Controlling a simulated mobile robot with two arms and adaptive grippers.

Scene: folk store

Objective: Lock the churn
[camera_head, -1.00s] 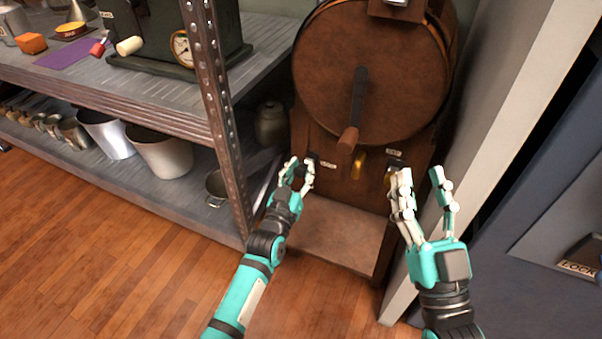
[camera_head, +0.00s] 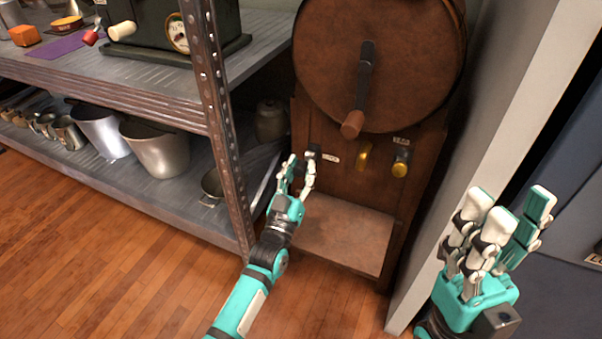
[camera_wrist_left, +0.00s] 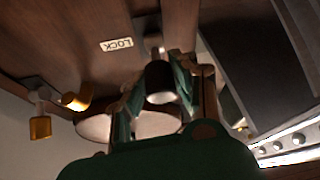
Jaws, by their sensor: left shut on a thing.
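The churn (camera_head: 375,70) is a large brown round drum on a brown cabinet, with a crank (camera_head: 359,95) hanging down its front. A small white label (camera_head: 331,158) on the cabinet reads LOCK in the left wrist view (camera_wrist_left: 116,45). Beside it is a dark lock knob (camera_head: 314,150), seen as a dark cylinder in the left wrist view (camera_wrist_left: 160,82). My left gripper (camera_head: 299,166) is shut on this knob, its fingers on both sides. My right gripper (camera_head: 508,208) is open and empty, at the right and apart from the churn.
A brass handle (camera_head: 364,156) and a brass knob (camera_head: 400,166) sit right of the lock label. A metal shelf (camera_head: 130,85) with buckets and mugs stands left, its upright post (camera_head: 217,110) close to my left arm. A pale wall edge (camera_head: 480,150) is at the right.

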